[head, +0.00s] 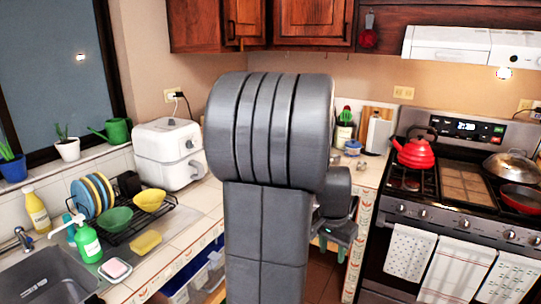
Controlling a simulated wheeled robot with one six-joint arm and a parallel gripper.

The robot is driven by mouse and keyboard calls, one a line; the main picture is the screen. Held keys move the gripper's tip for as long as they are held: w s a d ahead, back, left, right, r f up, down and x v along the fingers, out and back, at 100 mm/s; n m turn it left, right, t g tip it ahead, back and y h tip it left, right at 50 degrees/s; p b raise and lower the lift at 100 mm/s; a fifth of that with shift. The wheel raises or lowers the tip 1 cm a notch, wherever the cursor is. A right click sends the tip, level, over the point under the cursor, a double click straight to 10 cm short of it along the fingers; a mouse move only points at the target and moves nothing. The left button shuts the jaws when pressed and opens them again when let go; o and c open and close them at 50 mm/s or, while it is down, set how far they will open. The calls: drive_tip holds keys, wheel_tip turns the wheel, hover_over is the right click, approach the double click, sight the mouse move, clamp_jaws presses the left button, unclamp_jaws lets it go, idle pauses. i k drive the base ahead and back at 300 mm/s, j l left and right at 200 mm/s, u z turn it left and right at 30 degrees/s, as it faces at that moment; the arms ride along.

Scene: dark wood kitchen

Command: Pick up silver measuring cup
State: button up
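My arm fills the middle of the view and hides much of the counter. My gripper (334,247) hangs low at the right of the arm, in front of the counter's edge and below the silver thing. It is apart from that thing. Its fingers are small and partly hidden, so I cannot tell if they are open.
A stove (462,190) with a red kettle (416,153) and pans stands at the right. A white air fryer (168,154), a dish rack (125,225) and a sink (50,280) are at the left.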

sight(335, 160)
drive_tip(key=i+l+u, duration=0.15)
drive_tip(key=i+l, duration=0.35)
drive_tip(key=i, duration=0.15)
drive_tip(key=i+l+u, duration=0.1)
drive_tip(key=i+l, duration=0.5)
drive_tip(key=i+l+u, duration=0.15)
drive_tip(key=i+l, duration=0.4)
drive_tip(key=i+l+u, duration=0.1)
drive_tip(key=i+l, duration=0.45)
drive_tip(key=l, duration=0.3)
